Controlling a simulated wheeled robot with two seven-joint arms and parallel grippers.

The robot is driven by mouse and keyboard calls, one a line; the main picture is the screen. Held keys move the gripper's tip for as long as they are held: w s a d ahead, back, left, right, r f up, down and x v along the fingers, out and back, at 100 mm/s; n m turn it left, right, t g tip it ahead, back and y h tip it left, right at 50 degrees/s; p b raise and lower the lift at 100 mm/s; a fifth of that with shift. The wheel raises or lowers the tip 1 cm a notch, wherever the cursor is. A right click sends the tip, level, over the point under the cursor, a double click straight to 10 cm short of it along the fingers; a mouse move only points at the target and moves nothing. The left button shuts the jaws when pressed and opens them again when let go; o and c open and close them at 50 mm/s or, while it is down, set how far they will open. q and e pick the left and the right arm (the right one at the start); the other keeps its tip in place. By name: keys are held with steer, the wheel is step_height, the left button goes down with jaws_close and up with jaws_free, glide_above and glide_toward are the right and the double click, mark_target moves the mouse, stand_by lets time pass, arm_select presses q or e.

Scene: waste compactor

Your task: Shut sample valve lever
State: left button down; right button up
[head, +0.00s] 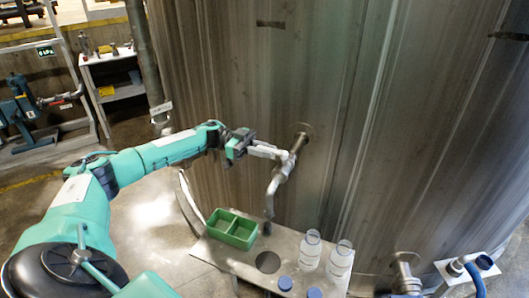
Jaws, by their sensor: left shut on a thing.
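The sample valve (276,182) sticks out from the large steel tank wall on a short pipe, with a downturned spout above a metal shelf. My left gripper (284,155) reaches in from the left at the top of the valve. Its jaws are shut on the valve's lever, which is mostly hidden by the fingers, so its exact angle cannot be told. My right gripper is out of view.
The metal shelf (213,250) below holds a green divided tray (232,230), two clear labelled bottles (311,250) and two blue caps (285,283). It has a round hole under the spout. Another pipe fitting (404,272) is at lower right. The tank wall blocks the back.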

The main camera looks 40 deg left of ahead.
arm_select(q)
steer(key=shift+r, duration=0.1)
steer(key=c, duration=1.4)
jaws_free()
steer(key=shift+d, duration=0.1)
steer(key=shift+o, duration=0.2)
steer(key=shift+a, duration=0.45)
steer(key=s+a+b, duration=0.2)
steer(key=a+b, duration=0.3)
steer(key=a, duration=0.7)
steer(key=shift+s+a, duration=0.3)
steer(key=shift+a, duration=0.1)
